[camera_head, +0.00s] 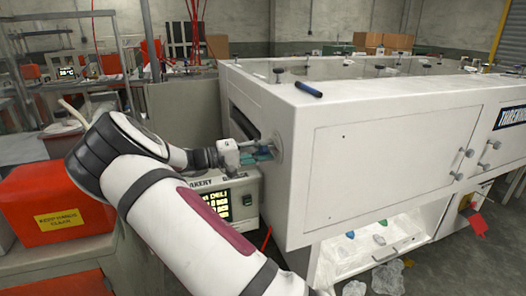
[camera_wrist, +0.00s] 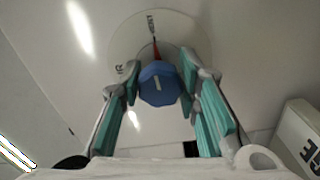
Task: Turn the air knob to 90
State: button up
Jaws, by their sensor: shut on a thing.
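A red mark shows just above the knob, near the top lettering. My gripper (camera_wrist: 160,82) has its teal-padded fingers on either side of the knob, shut on it. In the head view my gripper (camera_head: 264,152) meets the end wall of the white machine (camera_head: 375,165), and the knob is mostly hidden there.
A grey control box (camera_head: 243,200) with a lit display stands below my gripper. A red bin (camera_head: 55,205) stands at the left. A dark slot (camera_head: 243,124) opens in the machine wall beside the gripper. A blue cylinder (camera_head: 308,89) lies on the machine's top edge.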

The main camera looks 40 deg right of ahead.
jog(key=shift+f+m, duration=0.1)
jog(key=shift+m, duration=0.2)
jog(key=o, duration=1.2)
jog(key=shift+a, duration=0.15)
jog(key=v, duration=1.1)
jog(key=shift+w+a, duration=0.2)
jog(key=shift+a, duration=0.15)
